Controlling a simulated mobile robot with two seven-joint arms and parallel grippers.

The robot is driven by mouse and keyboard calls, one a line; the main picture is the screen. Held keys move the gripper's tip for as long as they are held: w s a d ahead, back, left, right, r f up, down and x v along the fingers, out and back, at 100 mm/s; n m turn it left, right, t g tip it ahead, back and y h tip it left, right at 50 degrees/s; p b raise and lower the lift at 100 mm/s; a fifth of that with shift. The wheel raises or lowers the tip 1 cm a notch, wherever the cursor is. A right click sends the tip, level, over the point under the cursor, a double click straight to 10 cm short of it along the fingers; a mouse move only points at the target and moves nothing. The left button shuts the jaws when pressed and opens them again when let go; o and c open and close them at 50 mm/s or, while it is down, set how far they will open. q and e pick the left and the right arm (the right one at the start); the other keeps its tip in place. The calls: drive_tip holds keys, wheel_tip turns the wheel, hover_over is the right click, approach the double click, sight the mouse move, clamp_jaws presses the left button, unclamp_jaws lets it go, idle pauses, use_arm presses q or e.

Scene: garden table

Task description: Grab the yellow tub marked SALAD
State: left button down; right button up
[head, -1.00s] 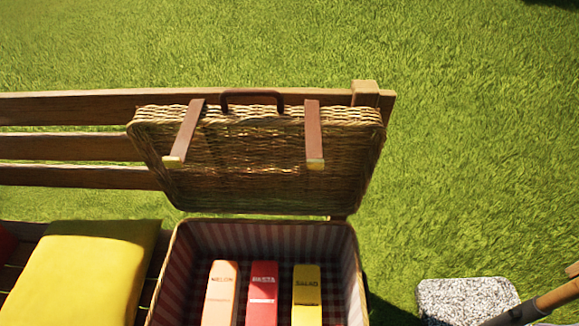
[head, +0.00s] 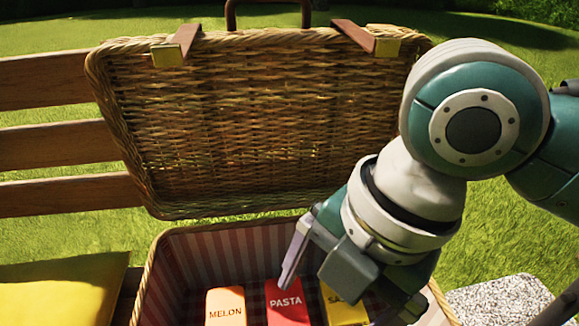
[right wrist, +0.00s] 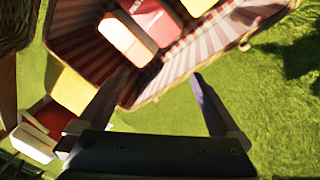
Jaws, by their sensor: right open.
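The yellow tub marked SALAD (head: 345,312) stands in the open wicker basket, right of the red PASTA tub (head: 287,302) and the orange MELON tub (head: 226,305). My right gripper partly covers its label. My right gripper (head: 342,290) is open, and one finger shows in front of the PASTA tub's top edge. In the right wrist view the open jaws (right wrist: 160,78) hold nothing, and the yellow tub (right wrist: 198,5) is cut off at the top edge. My left gripper is not in view.
The basket's lid (head: 265,125) stands open behind the tubs. Its striped inner wall (head: 215,255) surrounds them. A yellow cushion (head: 60,300) lies on the bench at left. A speckled stone block (head: 500,300) is at right, with grass beyond.

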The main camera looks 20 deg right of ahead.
drive_tip(key=w+d+f+n+g+h+b, duration=0.1)
drive_tip(key=w+d+f+n+b, duration=0.15)
drive_tip(key=f+b, duration=0.3)
drive_tip(key=w+d+f+n+h+b, duration=0.1)
drive_tip(key=d+f+n+b, duration=0.3)
drive_tip(key=f, duration=0.3)
drive_tip(key=n+b, duration=0.3)
drive_tip(key=b, duration=0.4)
hover_over(348, 316)
drive_tip(key=f, duration=0.3)
drive_tip(key=shift+s+a+f+m, duration=0.15)
drive_tip(key=shift+s+f+m, duration=0.05)
drive_tip(key=shift+m, duration=0.05)
drive_tip(key=shift+w+d+f+g, duration=0.15)
drive_tip(key=shift+d+f+g, duration=0.15)
drive_tip(key=shift+d, duration=0.1)
drive_tip(key=shift+n, duration=0.4)
wheel_tip(348, 316, down, 4)
drive_tip(key=b, duration=0.3)
drive_tip(key=shift+a+f, duration=0.1)
drive_tip(key=shift+f, duration=0.05)
wheel_tip(348, 316, down, 5)
drive_tip(key=b, duration=0.4)
drive_tip(key=shift+a, duration=0.1)
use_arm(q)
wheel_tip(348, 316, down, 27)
